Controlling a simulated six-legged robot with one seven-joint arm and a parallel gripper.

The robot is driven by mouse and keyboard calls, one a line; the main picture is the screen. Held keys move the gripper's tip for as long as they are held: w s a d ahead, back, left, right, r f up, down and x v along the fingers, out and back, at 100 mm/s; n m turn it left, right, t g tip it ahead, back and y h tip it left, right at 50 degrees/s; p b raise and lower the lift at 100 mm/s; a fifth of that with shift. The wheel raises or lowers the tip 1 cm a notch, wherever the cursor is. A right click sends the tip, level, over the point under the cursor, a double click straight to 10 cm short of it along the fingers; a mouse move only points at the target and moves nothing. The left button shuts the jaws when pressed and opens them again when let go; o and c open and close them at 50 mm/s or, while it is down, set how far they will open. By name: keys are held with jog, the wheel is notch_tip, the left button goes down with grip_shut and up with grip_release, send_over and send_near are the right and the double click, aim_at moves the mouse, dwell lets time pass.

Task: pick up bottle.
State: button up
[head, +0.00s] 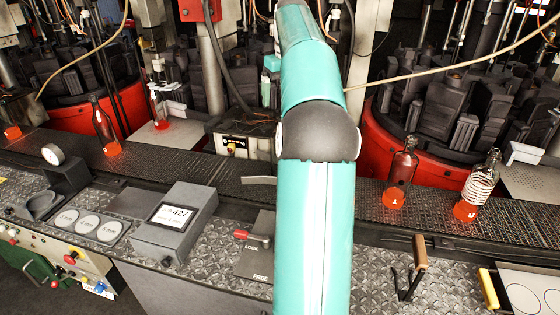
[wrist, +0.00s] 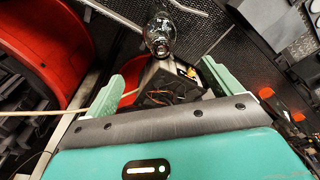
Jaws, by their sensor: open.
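In the wrist view, a clear glass bottle (wrist: 160,34) shows at the top centre, beyond the tips of my gripper (wrist: 162,72) and roughly in line with the gap. The two green fingers are spread apart with nothing held between them. In the head view my arm covers the middle, and the gripper itself is hidden. Glass bottles with red bottoms stand on the dark conveyor: one at left (head: 104,127), and two at right, one plain (head: 401,175) and one with white bands (head: 477,186). Another clear bottle (head: 158,106) stands on a plate behind the conveyor.
Red rotary moulds with dark blocks stand behind the conveyor (head: 200,170), left (head: 85,113) and right (head: 390,140). A grey display box (head: 174,220) and a red-handled lever (head: 247,236) are in front. Thin hoses cross the upper area.

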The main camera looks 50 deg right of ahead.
jog(key=f, duration=0.4)
jog(key=w+f, duration=0.1)
jog(key=f, duration=0.2)
jog(key=shift+d, duration=0.15)
notch_tip(320, 180, down, 5)
jog(key=shift+w+f, duration=0.15)
jog(key=shift+f, duration=0.25)
jog(key=shift+c, duration=0.4)
jog(key=shift+r, duration=0.1)
jog(key=c, duration=1.8)
